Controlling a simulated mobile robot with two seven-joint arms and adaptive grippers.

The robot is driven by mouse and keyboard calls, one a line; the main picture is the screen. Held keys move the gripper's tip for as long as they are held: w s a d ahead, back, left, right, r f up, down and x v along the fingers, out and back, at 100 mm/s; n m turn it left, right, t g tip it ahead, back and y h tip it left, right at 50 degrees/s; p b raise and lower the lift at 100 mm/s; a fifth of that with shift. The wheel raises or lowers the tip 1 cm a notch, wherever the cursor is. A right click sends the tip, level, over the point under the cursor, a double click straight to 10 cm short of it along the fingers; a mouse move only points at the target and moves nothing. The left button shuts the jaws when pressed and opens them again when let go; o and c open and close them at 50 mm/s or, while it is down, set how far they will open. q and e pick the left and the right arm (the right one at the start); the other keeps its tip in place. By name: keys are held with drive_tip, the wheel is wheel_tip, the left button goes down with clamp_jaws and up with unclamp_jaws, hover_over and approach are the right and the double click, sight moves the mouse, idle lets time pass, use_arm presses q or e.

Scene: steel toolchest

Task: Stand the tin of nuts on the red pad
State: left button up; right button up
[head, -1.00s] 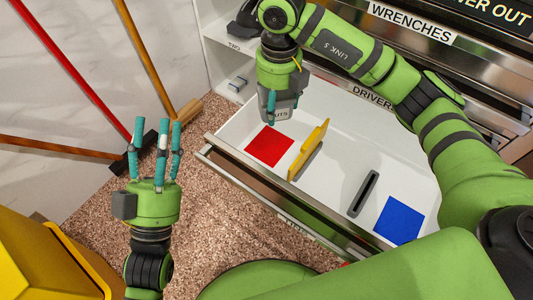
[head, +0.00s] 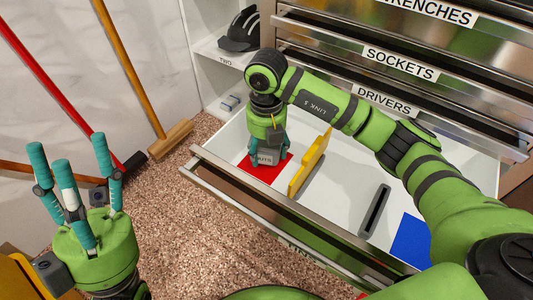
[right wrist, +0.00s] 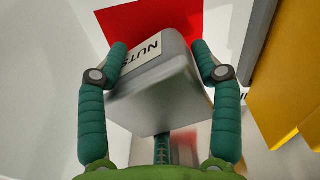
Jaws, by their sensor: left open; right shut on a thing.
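The grey tin of nuts (head: 265,157), labelled NUTS, is held in my right gripper (head: 267,150) over the red pad (head: 270,175) in the open drawer. The gripper's fingers are shut on the tin's sides. In the right wrist view the tin (right wrist: 165,90) sits between two teal fingers, with the red pad (right wrist: 150,18) partly hidden behind it. The tin looks close to the pad, but I cannot tell whether its base touches. My left gripper (head: 72,185) is open and empty, outside the drawer at the left.
A yellow upright divider (head: 310,163) stands just right of the red pad. A dark slotted piece (head: 374,210) and a blue pad (head: 411,241) are further right in the drawer. The drawer's front edge (head: 240,198) faces me. Brooms lean at the left wall.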

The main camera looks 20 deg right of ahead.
drive_tip(key=shift+f, duration=0.45)
drive_tip(key=shift+f, duration=0.2)
drive_tip(key=o, duration=1.4)
